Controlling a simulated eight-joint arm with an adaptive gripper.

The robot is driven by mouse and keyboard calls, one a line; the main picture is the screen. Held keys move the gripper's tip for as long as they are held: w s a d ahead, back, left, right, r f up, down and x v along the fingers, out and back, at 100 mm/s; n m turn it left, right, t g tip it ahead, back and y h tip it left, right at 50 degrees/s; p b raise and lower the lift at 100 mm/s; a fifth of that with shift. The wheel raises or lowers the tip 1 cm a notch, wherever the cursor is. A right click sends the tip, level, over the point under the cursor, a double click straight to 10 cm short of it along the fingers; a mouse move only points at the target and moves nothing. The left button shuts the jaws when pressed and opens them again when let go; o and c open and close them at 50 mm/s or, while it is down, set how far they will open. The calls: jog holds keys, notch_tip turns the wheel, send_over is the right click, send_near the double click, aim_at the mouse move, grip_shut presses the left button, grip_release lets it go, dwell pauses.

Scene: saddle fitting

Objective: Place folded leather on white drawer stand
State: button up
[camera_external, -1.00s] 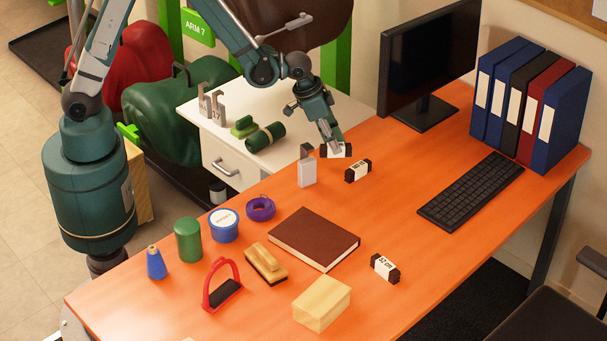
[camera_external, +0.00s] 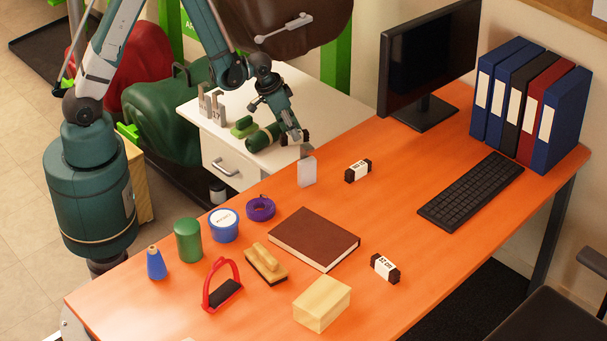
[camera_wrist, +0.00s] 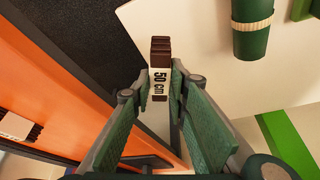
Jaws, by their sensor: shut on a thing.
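My gripper (camera_external: 295,136) is shut on a folded dark brown leather with a white band. In the wrist view the folded leather (camera_wrist: 161,50) stands between the green finger pads (camera_wrist: 160,90), and its band reads "50 cm". The white drawer stand (camera_external: 338,108) is behind the desk. My gripper holds the leather above the stand's front edge, near the desk's back edge. The stand's pale top also shows in the wrist view (camera_wrist: 200,45). Two more banded leathers lie on the desk, one near the back (camera_external: 358,171) and one further forward (camera_external: 385,268).
On the stand are a green roll (camera_external: 262,138), a green brush (camera_external: 243,126) and grey metal pieces (camera_external: 211,105). A grey-white upright block (camera_external: 307,172) stands on the desk just below my gripper. The stand's right part is clear. A monitor (camera_external: 425,65) stands to the right.

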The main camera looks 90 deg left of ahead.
jog(key=s+a+f+b, duration=0.1)
jog(key=f, duration=0.1)
jog(key=s+a+f+b, duration=0.1)
jog(key=s+a+f, duration=0.1)
jog(key=s+a+f+b, duration=0.1)
jog(key=s+f, duration=0.1)
jog(key=shift+s+a+f, duration=0.1)
jog(key=shift+a, duration=0.1)
jog(key=shift+a, duration=0.1)
jog(key=shift+w+a+p, duration=0.3)
jog(key=shift+w+p, duration=0.1)
jog(key=shift+p, duration=0.15)
jog(key=w+a, duration=1.1)
jog(key=shift+w+a+p, duration=0.1)
jog(key=shift+p, duration=0.2)
jog(key=shift+w+a, duration=0.4)
jog(key=shift+f+b, duration=0.65)
jog(key=shift+f, duration=1.1)
jog(key=shift+f, duration=0.2)
